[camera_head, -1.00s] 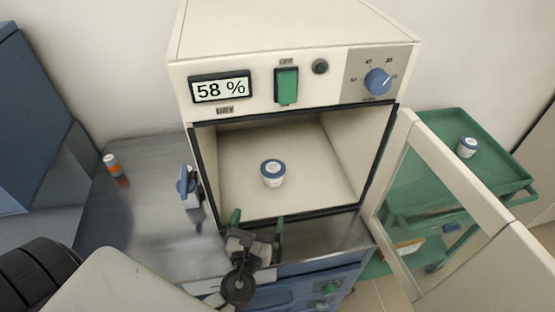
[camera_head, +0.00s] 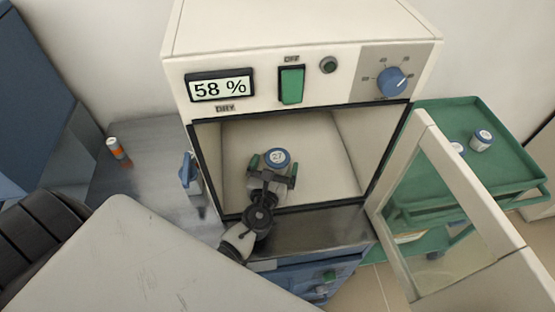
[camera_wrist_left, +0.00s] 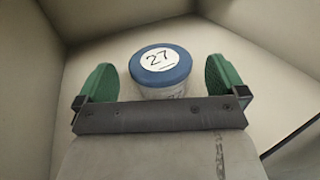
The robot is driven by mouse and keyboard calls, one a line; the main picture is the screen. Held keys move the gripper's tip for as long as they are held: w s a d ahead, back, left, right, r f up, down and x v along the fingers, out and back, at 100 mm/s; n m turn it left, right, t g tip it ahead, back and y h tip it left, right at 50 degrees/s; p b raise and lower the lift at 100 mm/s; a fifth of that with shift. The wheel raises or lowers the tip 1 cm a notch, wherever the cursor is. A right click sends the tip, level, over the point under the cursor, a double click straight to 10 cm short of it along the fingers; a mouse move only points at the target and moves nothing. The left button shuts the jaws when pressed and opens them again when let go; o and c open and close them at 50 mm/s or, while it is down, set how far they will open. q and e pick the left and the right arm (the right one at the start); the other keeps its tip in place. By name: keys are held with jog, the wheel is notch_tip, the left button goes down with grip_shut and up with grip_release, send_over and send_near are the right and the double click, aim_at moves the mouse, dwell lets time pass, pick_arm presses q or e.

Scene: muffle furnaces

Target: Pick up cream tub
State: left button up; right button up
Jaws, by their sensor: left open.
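The cream tub (camera_head: 277,157) is a small white tub with a blue lid and a white label reading 27. It stands upright on the floor of the open furnace chamber. In the left wrist view the tub (camera_wrist_left: 160,70) shows between and slightly beyond my gripper's green fingertips. My left gripper (camera_head: 273,168) is inside the chamber, open, with one finger on each side of the tub. In the left wrist view a gap shows between each finger and the tub. The tub's lower part is partly hidden by the gripper. My right gripper is not in view.
The furnace (camera_head: 300,40) has its glass door (camera_head: 440,210) swung open to the right. A green cart (camera_head: 515,150) behind the door holds another blue-lidded tub (camera_head: 482,140) and a second, partly hidden one. An orange-and-white bottle (camera_head: 117,150) stands on the metal bench (camera_head: 145,190) at left.

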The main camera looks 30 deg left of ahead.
pick_arm(q)
jog(key=shift+x, duration=1.45)
jog(key=c, duration=1.1)
jog(key=shift+o, duration=0.2)
jog(key=shift+r, duration=0.1)
